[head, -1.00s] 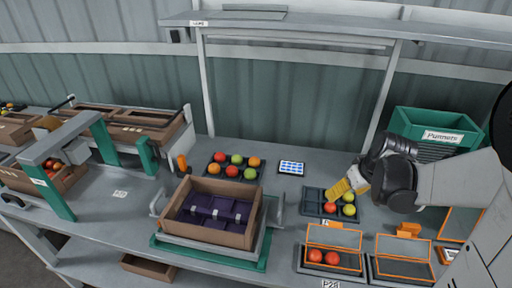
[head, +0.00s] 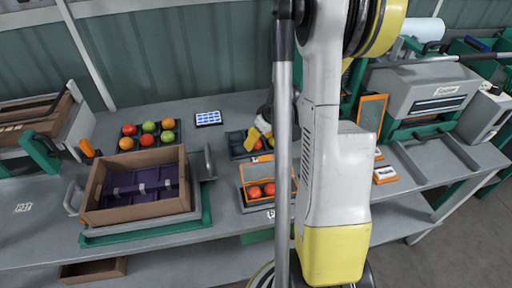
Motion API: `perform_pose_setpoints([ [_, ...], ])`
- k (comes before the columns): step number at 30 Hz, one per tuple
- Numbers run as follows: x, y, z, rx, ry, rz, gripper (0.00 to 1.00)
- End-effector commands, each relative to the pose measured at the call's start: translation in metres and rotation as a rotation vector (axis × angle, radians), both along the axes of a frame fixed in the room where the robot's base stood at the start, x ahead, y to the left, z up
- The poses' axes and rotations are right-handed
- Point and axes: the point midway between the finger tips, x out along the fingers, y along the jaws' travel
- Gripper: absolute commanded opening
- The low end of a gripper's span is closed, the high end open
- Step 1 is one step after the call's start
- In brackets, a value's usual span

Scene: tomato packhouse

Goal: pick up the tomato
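My gripper (head: 255,135) is over the dark tray (head: 236,148), with a yellow finger pad showing. A red tomato (head: 258,145) and a yellowish one (head: 271,142) show in that tray, close by the pad. I cannot tell whether the pad touches a tomato. My arm hides the tray's right side and most of the gripper, so its opening does not show. A second dark tray to the left holds several tomatoes, among them a red one (head: 147,140).
A cardboard crate (head: 105,203) with a purple insert stands on a scale at left. An orange-rimmed punnet (head: 243,183) holds red tomatoes in front of the tray. A small tablet (head: 208,118) lies behind. A grey machine (head: 420,92) stands at right.

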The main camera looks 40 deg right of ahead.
Motion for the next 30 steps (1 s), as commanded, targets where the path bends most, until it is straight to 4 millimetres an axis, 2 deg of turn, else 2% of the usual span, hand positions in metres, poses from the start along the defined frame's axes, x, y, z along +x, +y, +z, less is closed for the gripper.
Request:
perform_pose_setpoints([
  [1,0.004,0.001,-0.013,-0.001,0.0,0.002,0.63],
  [4,0.009,0.0,-0.024,0.0,0.0,0.001,0.63],
  [11,0.01,0.0,-0.024,-0.001,0.0,0.0,0.63],
  [14,0.01,0.0,-0.024,-0.001,0.0,0.0,0.37],
  [15,0.01,0.0,-0.024,0.0,0.0,0.0,0.25],
  [16,0.01,0.0,-0.024,0.0,0.0,0.0,0.23],
  [30,0.01,0.0,-0.018,0.0,0.0,0.0,0.22],
])
